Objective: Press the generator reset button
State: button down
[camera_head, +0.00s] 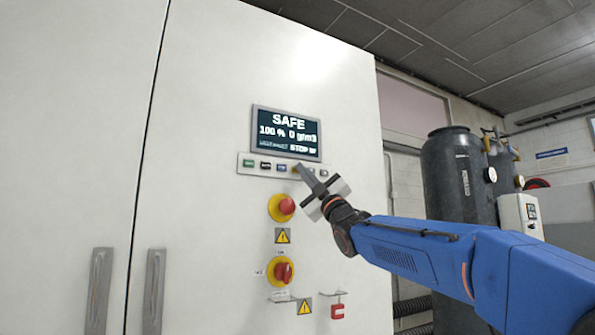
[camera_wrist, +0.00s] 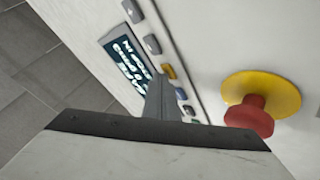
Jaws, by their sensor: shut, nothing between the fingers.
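A narrow button strip (camera_head: 243,169) with a row of small coloured buttons sits under the lit display on the white cabinet. A yellow button (camera_wrist: 169,71) shows beside my fingertips in the wrist view, with darker buttons on either side. The labels are too small to read, so I cannot tell which button is the generator reset. My gripper (camera_head: 299,169) is shut and empty, its tip over the right part of the strip. In the wrist view its fingers (camera_wrist: 160,80) point at the strip near the yellow button. Whether they touch it is unclear.
The display (camera_head: 286,134) reads "SAFE" above the strip. A red emergency knob on a yellow disc (camera_head: 278,208) sits just below, close to my gripper. A red rotary switch (camera_head: 284,272) is lower. Dark tanks (camera_head: 458,180) stand to the right.

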jog(key=shift+s, duration=0.1)
jog(key=shift+s+d, duration=0.45)
jog(key=shift+s, duration=0.15)
jog(key=s+d, duration=0.1)
jog(key=s, duration=0.1)
jog(key=s+d, duration=0.1)
jog(key=s, duration=0.1)
jog(key=shift+d, duration=0.4)
dwell(0.8)
